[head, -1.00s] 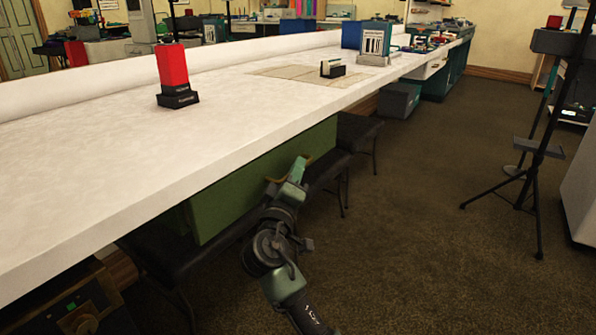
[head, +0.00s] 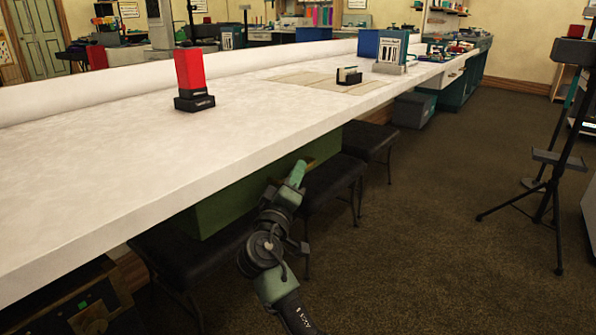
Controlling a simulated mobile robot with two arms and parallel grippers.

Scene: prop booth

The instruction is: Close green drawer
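The green drawer (head: 235,205) shows as a long green face under the long white table. The table's front edge hides its upper part, and black stools and my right arm cover parts of it. A small yellowish-brown piece, perhaps its handle, shows at its far end beside my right gripper (head: 297,173). That gripper reaches up from the bottom of the view, its green tip at or very near the drawer's face. I cannot tell whether it touches, or whether its fingers are open or shut. My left gripper is not in view.
Black stools (head: 332,185) stand along the table's front, close to my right arm. The white table (head: 110,150) overhangs the drawer and carries a red block on a black base (head: 189,70). A black tripod stand (head: 553,180) is at right. Carpet between is open.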

